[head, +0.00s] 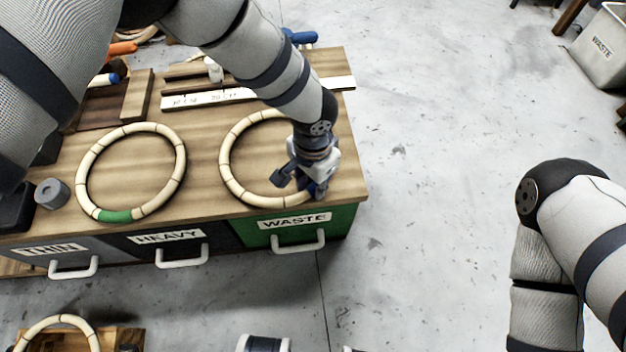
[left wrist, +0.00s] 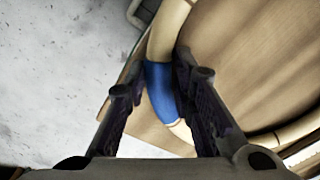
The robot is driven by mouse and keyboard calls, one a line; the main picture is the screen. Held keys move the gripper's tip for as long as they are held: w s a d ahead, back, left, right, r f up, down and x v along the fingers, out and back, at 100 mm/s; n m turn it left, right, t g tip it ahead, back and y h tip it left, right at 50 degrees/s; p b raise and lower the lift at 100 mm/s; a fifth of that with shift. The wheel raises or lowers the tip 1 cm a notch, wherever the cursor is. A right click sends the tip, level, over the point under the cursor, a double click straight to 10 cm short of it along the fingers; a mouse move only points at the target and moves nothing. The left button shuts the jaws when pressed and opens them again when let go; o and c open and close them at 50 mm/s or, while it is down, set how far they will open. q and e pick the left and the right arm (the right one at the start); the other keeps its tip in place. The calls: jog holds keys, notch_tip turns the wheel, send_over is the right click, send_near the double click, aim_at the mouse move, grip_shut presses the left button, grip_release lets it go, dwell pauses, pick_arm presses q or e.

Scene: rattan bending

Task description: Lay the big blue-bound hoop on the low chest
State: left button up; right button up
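The blue-bound hoop (head: 228,173), a pale rattan ring, lies flat on the right part of the wooden bench top. Its blue binding (left wrist: 161,92) shows in the left wrist view; in the head view my gripper mostly covers it. My left gripper (head: 304,188) is down at the hoop's near right side, over the bench edge. Its fingers (left wrist: 158,95) stand apart on either side of the binding, with a gap at the left finger. My right gripper is out of view. A low wooden piece (head: 122,339) at lower left is cut off; I cannot tell whether it is the low chest.
A green-bound hoop (head: 131,130) lies left on the bench (head: 203,200), near a grey cylinder (head: 52,193). Another hoop (head: 60,319) is at the low wooden piece. Drawer handles (head: 299,245) stick out in front. A waste bin (head: 602,45) stands far right.

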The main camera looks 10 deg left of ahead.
pick_arm(q)
jog(key=shift+o, duration=1.3)
jog(key=shift+r, duration=0.1)
notch_tip(320, 180, up, 12)
jog(key=p, duration=0.3)
jog(key=shift+r, duration=0.15)
